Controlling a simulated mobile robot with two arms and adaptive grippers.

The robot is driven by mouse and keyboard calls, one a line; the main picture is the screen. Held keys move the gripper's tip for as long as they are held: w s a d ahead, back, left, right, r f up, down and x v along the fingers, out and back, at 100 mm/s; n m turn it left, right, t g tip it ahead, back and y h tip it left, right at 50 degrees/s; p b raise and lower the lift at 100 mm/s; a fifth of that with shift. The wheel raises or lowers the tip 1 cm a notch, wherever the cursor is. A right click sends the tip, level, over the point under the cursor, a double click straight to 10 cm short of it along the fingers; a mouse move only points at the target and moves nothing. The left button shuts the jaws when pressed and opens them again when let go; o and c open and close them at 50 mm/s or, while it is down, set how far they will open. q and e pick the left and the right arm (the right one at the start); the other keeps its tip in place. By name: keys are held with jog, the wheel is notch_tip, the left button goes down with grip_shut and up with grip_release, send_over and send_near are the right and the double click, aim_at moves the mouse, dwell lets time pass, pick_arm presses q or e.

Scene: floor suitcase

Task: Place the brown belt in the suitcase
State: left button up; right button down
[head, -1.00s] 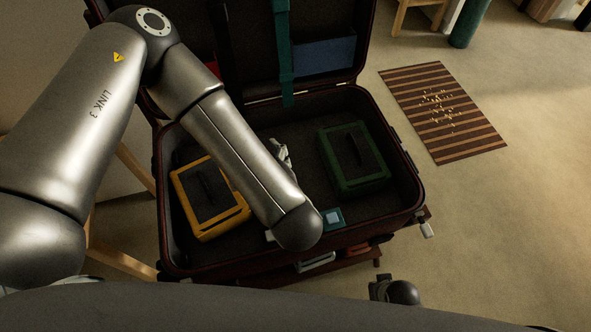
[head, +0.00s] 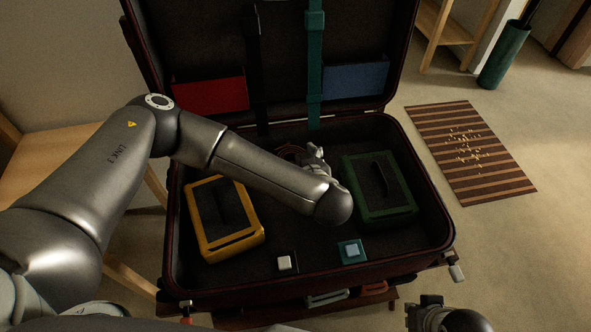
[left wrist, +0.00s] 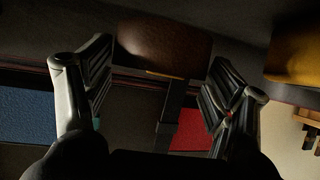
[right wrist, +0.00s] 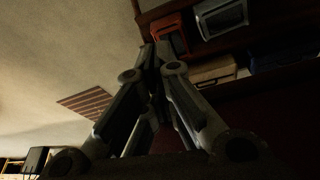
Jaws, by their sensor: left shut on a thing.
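The open suitcase (head: 172,235) fills the middle of the head view, its lid raised at the back. My left arm reaches over it from the left, and my left gripper (head: 315,153) is inside, towards the back, between the yellow and green cases. In the left wrist view, the brown belt (left wrist: 163,45), rolled up, sits between the fingers of my left gripper (left wrist: 160,80), which is shut on it. Only a thin brown edge of the belt (head: 289,149) shows in the head view. My right gripper (right wrist: 154,55) is shut and empty, outside the suitcase's front right corner.
A yellow-framed case (head: 249,240) lies at the left of the suitcase and a green case (head: 398,214) at the right. A striped mat (head: 500,178) is on the floor to the right.

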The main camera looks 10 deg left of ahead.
pick_arm(q)
jog(key=shift+w+f, duration=0.65)
jog(key=shift+f, duration=0.15)
jog(key=shift+w+d+f+b, duration=0.15)
jog(key=shift+f+b, duration=0.3)
jog(key=shift+f, duration=1.2)
pick_arm(e)
jog(key=shift+v, duration=1.05)
jog(key=shift+s+d, duration=0.1)
pick_arm(q)
jog(key=shift+f, duration=0.1)
jog(key=o, duration=1.1)
pick_arm(e)
jog(key=shift+f, duration=0.2)
